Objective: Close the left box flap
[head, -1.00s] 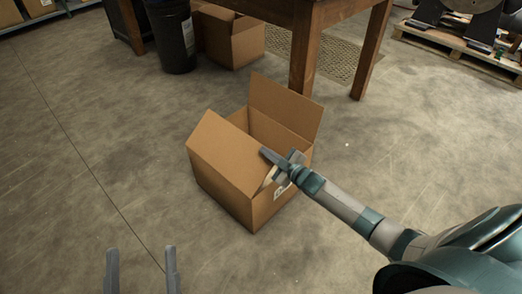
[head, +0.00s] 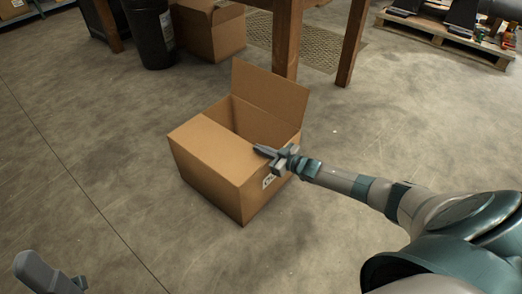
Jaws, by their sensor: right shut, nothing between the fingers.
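A brown cardboard box (head: 212,184) stands on the floor in the middle of the head view. Its left flap (head: 212,148) lies about level over the near-left part of the opening. The opposite flap (head: 270,92) stands up, tilted outward, and part of the dark inside shows between the two. My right gripper (head: 264,151) is shut and empty, its fingertips at the right edge of the left flap; I cannot tell whether they touch it. My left gripper (head: 58,277) is at the lower left corner, its fingers apart, away from the box.
A wooden table (head: 286,40) stands behind the box, with a black bin (head: 152,35) and another cardboard box (head: 212,32) beside it. A loaded pallet (head: 440,37) is at the top right. The floor around the box is clear.

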